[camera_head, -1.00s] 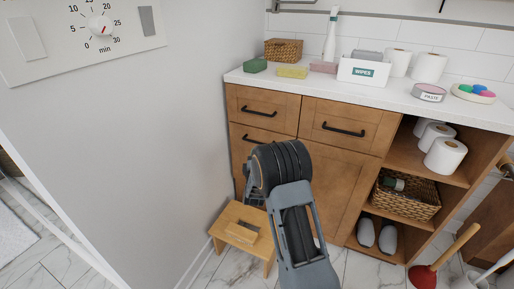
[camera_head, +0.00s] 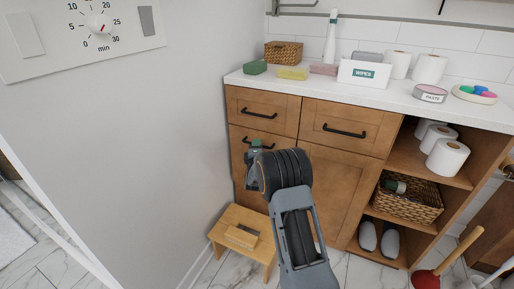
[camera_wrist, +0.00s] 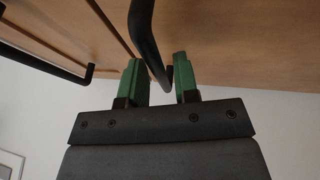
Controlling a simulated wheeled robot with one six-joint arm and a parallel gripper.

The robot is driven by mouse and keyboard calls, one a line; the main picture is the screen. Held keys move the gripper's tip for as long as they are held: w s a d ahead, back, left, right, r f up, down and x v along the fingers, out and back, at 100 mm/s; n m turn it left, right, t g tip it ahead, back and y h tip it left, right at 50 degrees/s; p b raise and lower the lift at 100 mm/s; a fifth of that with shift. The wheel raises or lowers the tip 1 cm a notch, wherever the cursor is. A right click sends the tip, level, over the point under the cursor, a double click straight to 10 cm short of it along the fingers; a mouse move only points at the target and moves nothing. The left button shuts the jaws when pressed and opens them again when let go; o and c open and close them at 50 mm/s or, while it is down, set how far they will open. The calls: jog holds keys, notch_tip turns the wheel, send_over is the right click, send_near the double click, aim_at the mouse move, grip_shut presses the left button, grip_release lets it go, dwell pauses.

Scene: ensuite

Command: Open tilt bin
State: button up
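The tilt bin looks to be the lower-left wooden front (camera_head: 239,166) of the cabinet, below the left drawer; it appears closed. Its black bar handle (camera_head: 246,139) is partly hidden by my gripper (camera_head: 256,146) in the head view. In the wrist view, a black bar handle (camera_wrist: 146,40) runs down between the two green fingers of my gripper (camera_wrist: 161,82). The fingers are apart, with a gap between the left finger and the bar. The bar is close to the right finger; I cannot tell if they touch.
A wooden step stool (camera_head: 235,224) stands on the floor below, beside the grey wall (camera_head: 130,150). Drawers with black handles (camera_head: 344,131) are above and to the right. Open shelves (camera_head: 432,170) and a red plunger (camera_head: 425,279) are at the right.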

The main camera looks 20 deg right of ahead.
grip_shut()
